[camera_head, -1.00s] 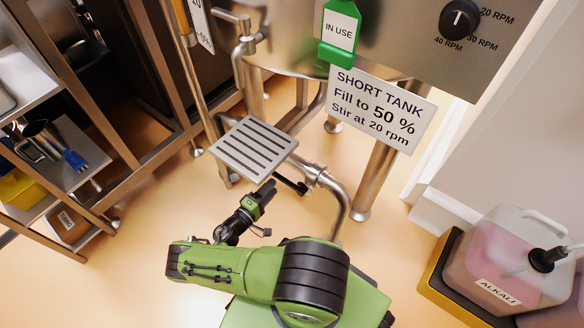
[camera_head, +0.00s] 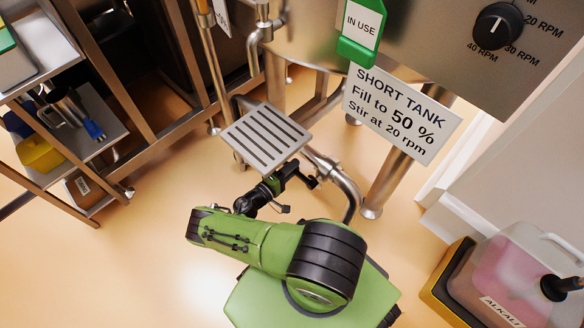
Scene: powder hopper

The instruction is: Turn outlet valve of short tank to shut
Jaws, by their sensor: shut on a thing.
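The short tank (camera_head: 310,40) is the steel vessel at the top, with a hanging sign (camera_head: 402,113) reading "SHORT TANK, Fill to 50 %, Stir at 20 rpm". Its steel outlet pipe (camera_head: 348,188) curves down beneath it. The outlet valve (camera_head: 322,162) sits on this pipe, just right of a slotted step, with a small black handle (camera_head: 311,182). My black gripper (camera_head: 290,173) reaches up from the lower left and is shut on the handle. The fingertips and part of the handle are small and dark, so the exact grip is hard to see.
The slotted metal step (camera_head: 264,137) is close above my gripper. A tank leg (camera_head: 385,183) stands right of the pipe. An alkali canister (camera_head: 515,275) sits in a yellow-edged tray at lower right. A shelf rack (camera_head: 110,90) stands at left. Floor at lower left is clear.

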